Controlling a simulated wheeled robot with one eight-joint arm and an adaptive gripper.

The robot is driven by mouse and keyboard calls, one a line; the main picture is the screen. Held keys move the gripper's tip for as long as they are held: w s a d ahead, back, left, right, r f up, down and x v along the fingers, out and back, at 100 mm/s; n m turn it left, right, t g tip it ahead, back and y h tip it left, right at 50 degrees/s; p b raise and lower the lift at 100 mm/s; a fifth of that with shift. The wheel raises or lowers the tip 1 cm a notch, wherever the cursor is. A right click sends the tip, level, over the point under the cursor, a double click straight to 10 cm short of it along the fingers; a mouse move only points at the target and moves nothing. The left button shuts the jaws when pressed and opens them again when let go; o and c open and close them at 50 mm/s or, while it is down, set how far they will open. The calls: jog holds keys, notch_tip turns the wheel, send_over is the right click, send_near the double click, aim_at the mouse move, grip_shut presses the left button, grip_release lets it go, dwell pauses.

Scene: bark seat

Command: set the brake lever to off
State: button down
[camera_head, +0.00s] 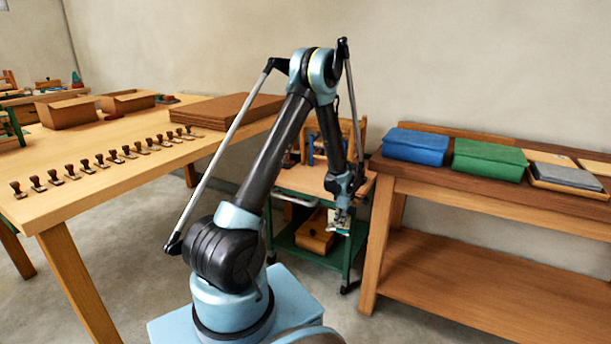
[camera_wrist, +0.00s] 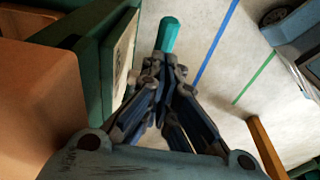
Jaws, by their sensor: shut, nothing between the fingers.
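A teal rounded handle (camera_wrist: 168,34), which looks like the brake lever, sticks out just beyond my fingertips in the wrist view. Its lower end is hidden behind my fingers. My gripper (camera_wrist: 166,68) is shut with nothing between its fingers; I cannot tell whether its tips touch the handle. A pale plate with dark marking (camera_wrist: 122,62) is on the green part just left of the handle; its marking is not readable. In the head view my gripper (camera_head: 340,222) is low at the right side of the green cart (camera_head: 347,255), and the lever is not clearly visible there.
An orange-brown wooden box (camera_wrist: 45,100) fills the left of the wrist view. The workbench (camera_head: 380,235) stands close right of the cart, with blue (camera_head: 416,146) and green (camera_head: 489,159) boxes on top. A long table (camera_head: 110,180) with several stamps is at left. Floor shows between them.

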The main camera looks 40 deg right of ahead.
jog(key=shift+w+a+r, duration=0.1)
jog(key=shift+w+r, duration=0.1)
jog(key=shift+r, duration=0.15)
jog(key=r, duration=0.3)
jog(key=shift+w+a+r, duration=0.2)
jog(key=shift+w+r, duration=0.1)
jog(key=shift+w, duration=0.1)
notch_tip(320, 180, up, 9)
jog(key=s, duration=0.1)
jog(key=w+a+r, duration=0.4)
jog(key=a+r, duration=0.1)
jog(key=a, duration=0.2)
jog(key=w+a+r+m, duration=0.1)
jog(key=w+a+r, duration=0.3)
jog(key=a, duration=0.4)
jog(key=shift+w+a+r, duration=0.15)
jog(key=shift+w+r, duration=0.05)
jog(key=shift+r, duration=0.65)
jog(key=shift+a, duration=0.1)
